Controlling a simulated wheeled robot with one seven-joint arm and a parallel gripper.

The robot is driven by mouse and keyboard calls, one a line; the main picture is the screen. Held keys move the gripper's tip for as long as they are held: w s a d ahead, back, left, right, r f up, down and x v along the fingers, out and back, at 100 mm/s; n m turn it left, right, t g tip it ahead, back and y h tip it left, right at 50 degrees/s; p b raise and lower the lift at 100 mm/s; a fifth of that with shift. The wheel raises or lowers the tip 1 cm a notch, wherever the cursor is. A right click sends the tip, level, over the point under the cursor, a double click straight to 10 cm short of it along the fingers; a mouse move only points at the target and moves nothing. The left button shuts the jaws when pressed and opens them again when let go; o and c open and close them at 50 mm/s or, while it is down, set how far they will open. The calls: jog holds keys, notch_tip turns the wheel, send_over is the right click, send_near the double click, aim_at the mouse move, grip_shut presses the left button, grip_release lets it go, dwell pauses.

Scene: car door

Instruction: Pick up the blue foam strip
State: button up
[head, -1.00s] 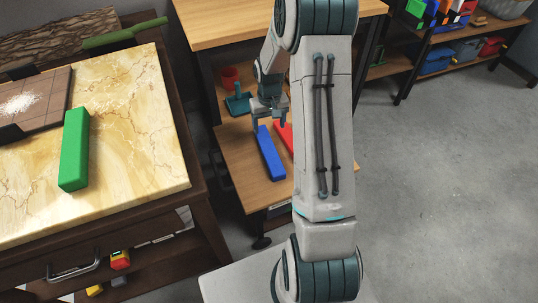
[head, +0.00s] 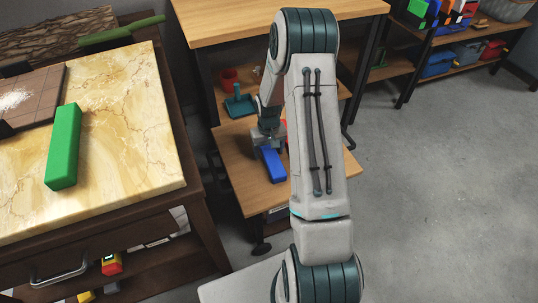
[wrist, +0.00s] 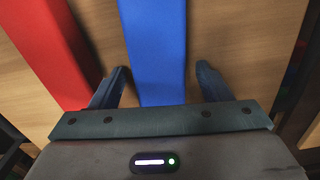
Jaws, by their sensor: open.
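The blue foam strip (head: 272,164) lies on the wooden lower shelf in the head view, beneath my gripper (head: 266,146). In the wrist view the blue strip (wrist: 156,50) runs from the top edge down between the two fingers of my gripper (wrist: 160,82). The fingers are open, one on each side of the strip, with a gap showing on both sides. The strip's near end is hidden behind the gripper body.
A red strip (wrist: 48,45) lies left of the blue one in the wrist view, close to the left finger. A teal object (head: 239,103) and a red cup (head: 228,77) stand further back on the shelf. A green block (head: 64,146) lies on the marble-topped counter (head: 130,130).

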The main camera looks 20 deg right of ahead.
jog(key=c, duration=1.1)
jog(key=shift+o, duration=0.2)
jog(key=shift+r, duration=0.1)
